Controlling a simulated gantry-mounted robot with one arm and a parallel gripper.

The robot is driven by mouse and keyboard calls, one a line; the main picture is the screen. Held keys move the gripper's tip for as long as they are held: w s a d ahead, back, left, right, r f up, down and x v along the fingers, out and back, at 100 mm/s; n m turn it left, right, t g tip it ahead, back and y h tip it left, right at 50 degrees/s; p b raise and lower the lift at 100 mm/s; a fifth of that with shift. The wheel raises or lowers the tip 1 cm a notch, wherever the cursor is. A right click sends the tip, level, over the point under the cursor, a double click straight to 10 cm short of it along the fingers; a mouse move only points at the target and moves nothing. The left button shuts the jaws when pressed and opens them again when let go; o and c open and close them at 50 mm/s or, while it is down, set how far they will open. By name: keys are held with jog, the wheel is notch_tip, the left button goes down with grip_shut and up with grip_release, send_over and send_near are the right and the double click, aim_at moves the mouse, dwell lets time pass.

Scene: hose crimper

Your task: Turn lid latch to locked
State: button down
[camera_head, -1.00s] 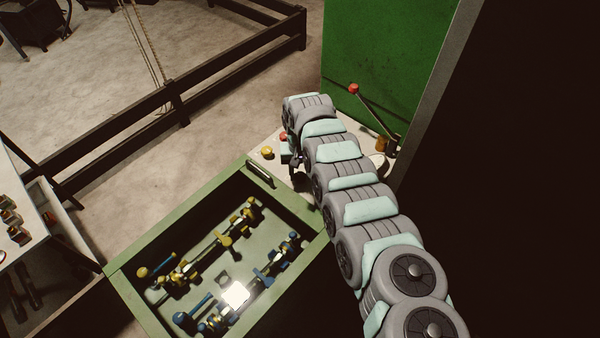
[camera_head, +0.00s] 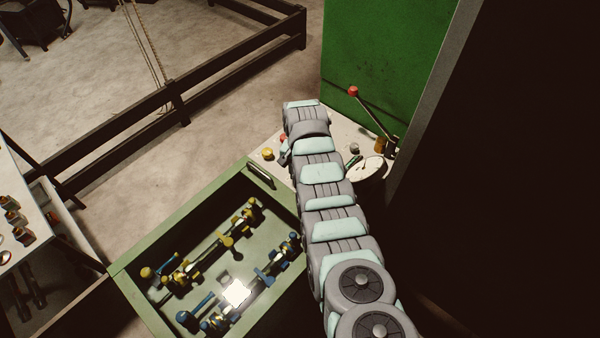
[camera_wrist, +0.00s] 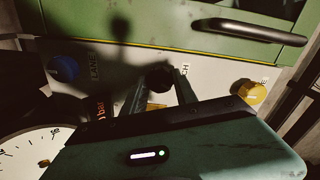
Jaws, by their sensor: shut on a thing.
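The latch is a dark round knob (camera_wrist: 158,78) on the pale panel in the wrist view, beside a partly hidden label ending in "CH". My gripper (camera_wrist: 158,86) has one finger on each side of the knob and is shut on it. The knob's pointing direction and any locked marking cannot be made out. The green lid or box edge (camera_wrist: 150,22) with a black handle (camera_wrist: 248,31) lies just beyond the panel. In the head view, my arm hides the latch and most of the gripper.
A blue knob (camera_wrist: 63,68) and a yellow knob (camera_wrist: 250,92) flank the latch. A white gauge (camera_head: 366,168) and a red-tipped lever (camera_head: 353,91) are on the right. The green box (camera_head: 180,222) holds several blue and yellow parts. A green cabinet wall (camera_head: 385,60) rises behind.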

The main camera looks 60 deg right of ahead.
jog(key=m+b, duration=0.1)
jog(key=m, duration=0.3)
jog(key=shift+f+m, duration=0.1)
jog(key=shift+m, duration=0.2)
jog(key=m+b, duration=0.2)
jog(key=shift+w+a+f+m, duration=0.1)
jog(key=shift+m, duration=0.3)
jog(key=m+b, duration=0.2)
jog(key=b, duration=0.1)
jog(key=shift+f, duration=0.1)
jog(key=m+b, duration=0.3)
jog(key=shift+r+m, duration=0.2)
jog(key=shift+m, duration=0.2)
jog(key=c, duration=1)
grip_release()
jog(key=shift+o, duration=0.2)
jog(key=shift+r, duration=0.2)
